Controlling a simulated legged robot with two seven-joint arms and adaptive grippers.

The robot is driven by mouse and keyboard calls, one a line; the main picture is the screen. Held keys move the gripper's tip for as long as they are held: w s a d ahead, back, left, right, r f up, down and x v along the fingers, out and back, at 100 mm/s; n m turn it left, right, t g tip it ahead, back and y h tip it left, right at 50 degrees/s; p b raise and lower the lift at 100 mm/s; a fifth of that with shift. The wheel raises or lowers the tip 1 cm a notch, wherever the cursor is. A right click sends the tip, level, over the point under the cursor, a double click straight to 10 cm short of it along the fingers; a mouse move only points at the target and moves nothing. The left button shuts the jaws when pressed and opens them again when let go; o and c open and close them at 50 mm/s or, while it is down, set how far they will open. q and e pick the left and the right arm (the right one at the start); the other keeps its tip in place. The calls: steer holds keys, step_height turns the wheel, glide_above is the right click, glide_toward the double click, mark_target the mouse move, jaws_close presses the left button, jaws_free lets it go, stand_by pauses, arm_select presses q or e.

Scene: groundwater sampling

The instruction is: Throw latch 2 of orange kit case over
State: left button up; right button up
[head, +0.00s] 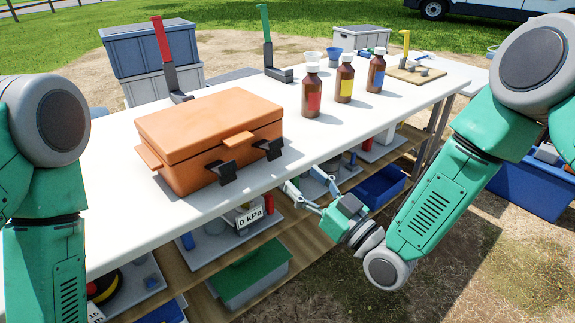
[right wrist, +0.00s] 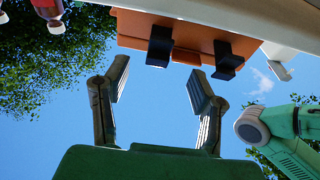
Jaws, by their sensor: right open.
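The orange kit case (head: 205,125) stands closed on the white table. Two black latches stick out from its front: a left one (head: 222,172) and a right one (head: 269,149). I cannot tell which is latch 2. In the right wrist view the case (right wrist: 188,31) is seen from below, with both latches (right wrist: 159,46) (right wrist: 228,58) hanging in sight. My right gripper (head: 305,181) is open and empty, at the table's front edge, right of and below the case's front. Its fingers (right wrist: 158,78) point toward the latches and are apart from them. My left gripper is out of view.
Three brown bottles (head: 312,92) stand right of the case. Red-handled (head: 162,40) and green-handled (head: 265,22) tools stand behind it. A wooden board (head: 415,73) with small items lies far right.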

steer(key=v, duration=0.2)
steer(key=shift+s+d+f, duration=0.15)
steer(key=shift+s+d, duration=0.1)
steer(key=s+d+f+m+g+h+p, duration=0.2)
steer(key=s+d+f+g+h+p, duration=0.1)
steer(key=s+f, duration=0.3)
steer(key=s+d+f+m+g+h+p, duration=0.1)
steer(key=s+d+f+g+h+p, duration=0.2)
steer(key=f, duration=0.4)
steer(key=s+d+f+m+g+h+p, duration=0.1)
steer(key=s+d+f+m+g+h, duration=0.1)
steer(key=s+d, duration=0.5)
steer(key=s+d+f+m+g+h+p, duration=0.1)
steer(key=s+d+g+h, duration=0.4)
steer(key=s, duration=0.9)
steer(key=shift+d+f+m+g+p, duration=0.4)
steer(key=shift+d+m+g+p, duration=0.25)
steer(key=shift+d+g, duration=0.55)
